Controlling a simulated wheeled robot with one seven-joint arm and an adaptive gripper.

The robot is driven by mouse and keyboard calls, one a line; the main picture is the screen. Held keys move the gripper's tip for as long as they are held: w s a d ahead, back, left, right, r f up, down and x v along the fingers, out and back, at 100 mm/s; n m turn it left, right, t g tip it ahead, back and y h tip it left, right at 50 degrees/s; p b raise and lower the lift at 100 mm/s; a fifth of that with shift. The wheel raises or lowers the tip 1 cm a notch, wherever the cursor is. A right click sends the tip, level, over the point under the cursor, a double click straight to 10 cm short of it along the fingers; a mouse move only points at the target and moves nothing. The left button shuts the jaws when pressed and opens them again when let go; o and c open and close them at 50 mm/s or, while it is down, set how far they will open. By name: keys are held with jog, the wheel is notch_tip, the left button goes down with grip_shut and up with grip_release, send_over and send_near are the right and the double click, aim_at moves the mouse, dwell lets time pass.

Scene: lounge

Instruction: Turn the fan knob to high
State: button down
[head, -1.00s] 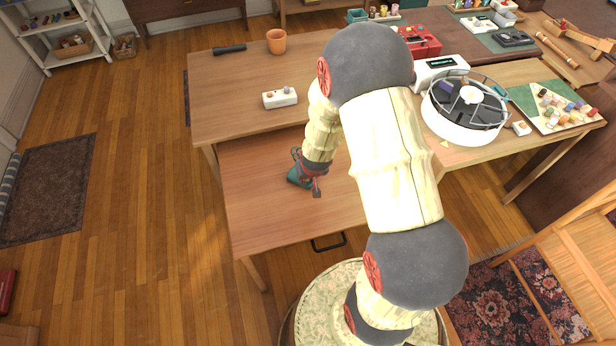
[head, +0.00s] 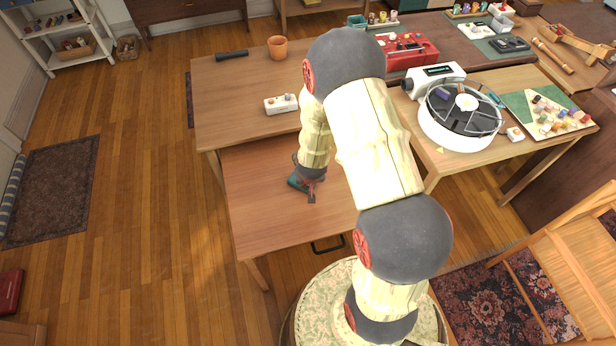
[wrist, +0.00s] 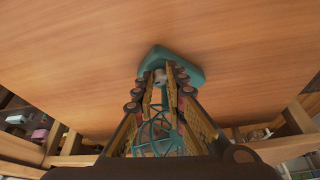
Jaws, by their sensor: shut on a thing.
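The fan is teal and stands on the bare wooden table (head: 275,225). Its teal base (head: 298,181) shows beside my gripper (head: 311,188) in the head view, with the rest mostly hidden by my arm. In the wrist view the fan base (wrist: 185,62) is at the top middle and the wire cage (wrist: 160,135) lies between my fingers. A small pale knob (wrist: 160,75) sits on the base between the fingertips of my gripper (wrist: 160,82). My gripper is shut on the knob. Its setting marks cannot be read.
A round white device (head: 460,125) and a board of small blocks (head: 545,110) are at the right. The tabletop left of the fan is clear.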

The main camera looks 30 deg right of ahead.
jog(key=shift+p, duration=0.4)
jog(key=c, duration=1.8)
grip_release()
jog(key=v, duration=1.2)
